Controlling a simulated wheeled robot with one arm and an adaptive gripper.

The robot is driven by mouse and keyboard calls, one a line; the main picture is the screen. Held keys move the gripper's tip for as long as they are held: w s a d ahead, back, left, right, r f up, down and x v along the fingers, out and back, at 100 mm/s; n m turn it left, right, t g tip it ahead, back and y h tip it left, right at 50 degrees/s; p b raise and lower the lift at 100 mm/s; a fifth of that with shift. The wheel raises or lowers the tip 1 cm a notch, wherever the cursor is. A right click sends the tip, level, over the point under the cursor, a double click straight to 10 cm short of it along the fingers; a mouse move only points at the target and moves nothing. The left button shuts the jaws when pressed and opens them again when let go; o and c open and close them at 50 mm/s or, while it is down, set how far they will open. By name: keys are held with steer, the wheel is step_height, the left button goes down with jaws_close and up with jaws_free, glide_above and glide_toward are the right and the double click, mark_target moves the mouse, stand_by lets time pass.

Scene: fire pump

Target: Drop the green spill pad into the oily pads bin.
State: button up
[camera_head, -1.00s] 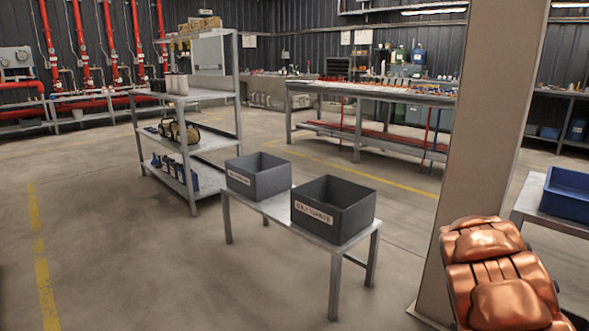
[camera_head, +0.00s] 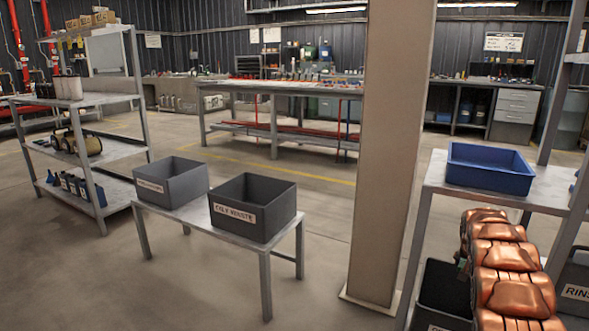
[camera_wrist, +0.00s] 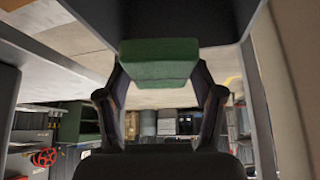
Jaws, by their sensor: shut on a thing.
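My gripper (camera_wrist: 160,75) is shut on the green spill pad (camera_wrist: 160,52), which sits between its two fingertips in the wrist view. In the head view my arm covers the lower right, and the fingers cannot be made out clearly there. The grey bin (camera_head: 252,210) with a white label that seems to begin with "OILY" stands on a low grey table, open side up. My arm is well to its right, beyond a beige column.
A second grey bin (camera_head: 171,183) stands left on the same low table (camera_head: 272,248). The beige column (camera_head: 388,160) rises between table and arm. A blue tray (camera_head: 488,168) lies on the right shelf; a dark bin (camera_head: 443,290) is below. Floor in front of the table is clear.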

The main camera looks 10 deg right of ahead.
steer(key=shift+w+d, duration=0.15)
steer(key=shift+d, duration=0.3)
step_height(320, 180, down, 6)
steer(key=b, duration=0.3)
steer(key=shift+r, duration=0.15)
steer(key=o, duration=1.2)
steer(key=v, duration=1.1)
steer(key=shift+r, duration=0.2)
steer(key=shift+s+a+r, duration=0.15)
steer(key=shift+s+r, duration=0.05)
steer(key=shift+r, duration=0.05)
